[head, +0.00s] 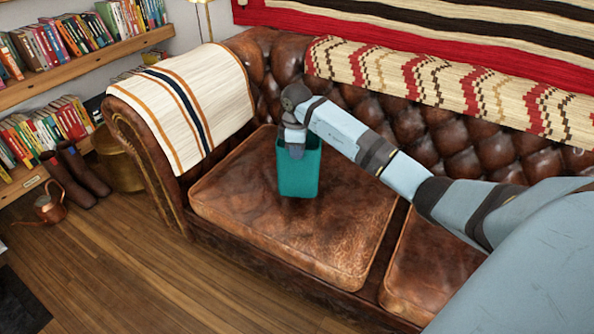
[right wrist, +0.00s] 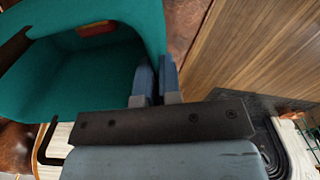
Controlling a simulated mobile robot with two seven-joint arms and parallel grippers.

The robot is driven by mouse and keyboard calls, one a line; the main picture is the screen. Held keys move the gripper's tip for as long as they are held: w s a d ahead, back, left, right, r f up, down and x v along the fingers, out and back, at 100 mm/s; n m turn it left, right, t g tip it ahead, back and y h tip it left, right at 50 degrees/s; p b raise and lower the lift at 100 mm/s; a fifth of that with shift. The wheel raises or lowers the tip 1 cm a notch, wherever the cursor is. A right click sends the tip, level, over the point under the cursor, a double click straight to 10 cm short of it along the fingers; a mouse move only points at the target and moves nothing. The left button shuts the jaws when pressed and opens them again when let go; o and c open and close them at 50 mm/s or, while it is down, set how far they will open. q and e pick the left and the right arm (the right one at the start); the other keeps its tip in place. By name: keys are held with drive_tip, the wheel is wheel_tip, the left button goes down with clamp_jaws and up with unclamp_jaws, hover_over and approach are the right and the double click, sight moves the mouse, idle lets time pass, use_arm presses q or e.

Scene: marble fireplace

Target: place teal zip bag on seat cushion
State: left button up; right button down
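The teal zip bag (head: 298,178) is upright over the left seat cushion (head: 335,235) of the brown leather sofa. I cannot tell whether its base touches the cushion. My right gripper (head: 295,150) reaches down to the bag's top edge from above. In the right wrist view the bag (right wrist: 85,75) is open-topped, with a small red and yellow patch inside. The right gripper's fingers (right wrist: 157,72) are close together with the bag's wall between them. My left gripper is out of view.
The tufted backrest (head: 400,130) rises behind the cushion, with a patterned throw (head: 450,90) over it. A striped blanket (head: 185,105) covers the left armrest. A second cushion (head: 440,265) lies to the right. Bookshelves (head: 75,65) and a copper watering can (head: 48,207) stand at left.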

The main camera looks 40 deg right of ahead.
sight(296, 178)
wheel_tip(296, 178, down, 6)
drive_tip(key=shift+r+b, duration=0.1)
drive_tip(key=shift+b, duration=0.8)
drive_tip(key=c, duration=1.3)
unclamp_jaws()
drive_tip(key=shift+f, duration=0.2)
